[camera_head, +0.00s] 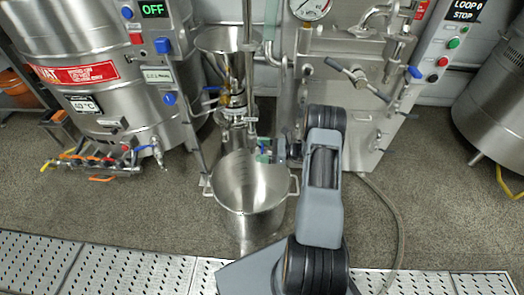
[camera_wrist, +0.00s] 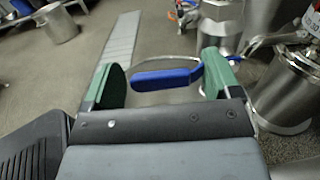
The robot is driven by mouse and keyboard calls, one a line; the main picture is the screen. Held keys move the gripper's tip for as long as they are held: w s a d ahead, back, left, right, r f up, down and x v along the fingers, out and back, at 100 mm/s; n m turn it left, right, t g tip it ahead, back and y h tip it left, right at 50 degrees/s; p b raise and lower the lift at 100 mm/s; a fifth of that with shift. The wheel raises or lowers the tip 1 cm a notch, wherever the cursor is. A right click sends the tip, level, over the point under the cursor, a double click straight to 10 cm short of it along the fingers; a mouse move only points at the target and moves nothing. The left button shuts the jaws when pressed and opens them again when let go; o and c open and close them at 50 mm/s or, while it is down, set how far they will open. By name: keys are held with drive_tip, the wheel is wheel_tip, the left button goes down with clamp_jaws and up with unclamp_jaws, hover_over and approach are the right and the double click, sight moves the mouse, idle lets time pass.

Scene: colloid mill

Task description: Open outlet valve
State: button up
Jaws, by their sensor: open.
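The blue valve lever (camera_wrist: 165,79) shows in the wrist view, lying roughly crosswise between the two green fingers of my gripper (camera_wrist: 163,80). My gripper is open, with a gap on the lever's left side; contact on the right cannot be told. A small blue piece (camera_wrist: 234,58) shows past the right finger; whether it belongs to the same lever is unclear. In the head view my gripper (camera_head: 265,152) is small and partly hidden by my arm, beside the steel colloid mill (camera_head: 235,105). The valve body is not clearly seen.
A steel pot (camera_head: 249,192) stands on the floor just below the gripper. A steel tank (camera_head: 100,75) with blue-handled fittings is at left, a steel cabinet machine (camera_head: 335,85) with a gauge at right. A perforated metal floor strip (camera_head: 120,270) runs in front.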

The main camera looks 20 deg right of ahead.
drive_tip(key=c, duration=1.3)
drive_tip(key=shift+r, duration=0.1)
